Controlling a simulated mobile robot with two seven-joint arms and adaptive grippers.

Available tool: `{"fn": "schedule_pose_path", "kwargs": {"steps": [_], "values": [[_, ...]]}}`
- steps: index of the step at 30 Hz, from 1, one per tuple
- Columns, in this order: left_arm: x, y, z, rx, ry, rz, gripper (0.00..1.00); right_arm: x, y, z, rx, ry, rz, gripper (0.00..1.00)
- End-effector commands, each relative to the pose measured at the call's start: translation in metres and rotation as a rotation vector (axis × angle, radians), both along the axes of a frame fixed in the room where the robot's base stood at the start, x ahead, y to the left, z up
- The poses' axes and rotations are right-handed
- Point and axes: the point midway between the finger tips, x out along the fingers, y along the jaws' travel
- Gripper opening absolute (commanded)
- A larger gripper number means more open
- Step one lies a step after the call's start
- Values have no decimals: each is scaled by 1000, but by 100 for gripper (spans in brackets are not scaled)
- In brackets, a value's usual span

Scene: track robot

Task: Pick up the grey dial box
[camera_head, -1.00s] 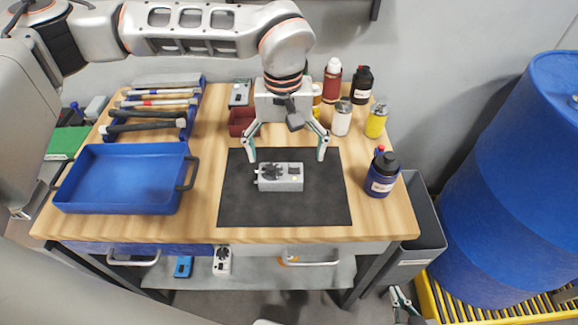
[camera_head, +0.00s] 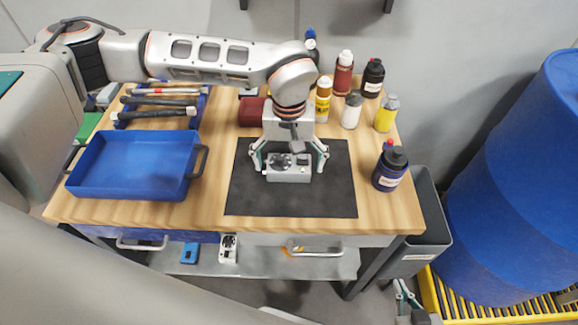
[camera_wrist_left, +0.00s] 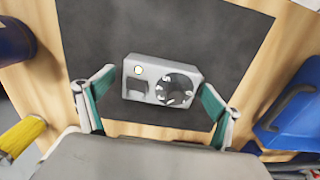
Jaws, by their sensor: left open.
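The grey dial box (camera_head: 290,175) lies on the black mat (camera_head: 250,200) on the wooden bench, with a dark round dial and a small light on its top face. My left gripper (camera_head: 289,168) is open above it, its fingers spread on either side of the box. In the left wrist view the box (camera_wrist_left: 160,84) lies between the two open fingertips (camera_wrist_left: 160,95), with a gap on each side. My right gripper (camera_head: 406,297) shows only partly, low at the right beside the bench; its jaw state is unclear.
A blue tray (camera_head: 127,192) is at the left of the bench. Several bottles stand at the back right, and a dark blue bottle (camera_head: 390,172) stands right of the mat. A red bin (camera_head: 252,111) is behind the mat. A blue barrel (camera_head: 520,190) stands beyond the bench's right end.

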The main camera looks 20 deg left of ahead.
Motion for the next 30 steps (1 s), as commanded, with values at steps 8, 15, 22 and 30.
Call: {"fn": "schedule_pose_path", "kwargs": {"steps": [8,15,22,30], "values": [[0,0,0,0,0,0,44,0,0,0,0,0,0,0],[0,0,1,0,0,0,44,0,0,0,0,-1,0,0],[1,0,13,0,-3,0,44,0,0,0,0,-1,0,0],[2,0,65,0,-6,1,44,0,0,0,0,-1,0,0]]}}
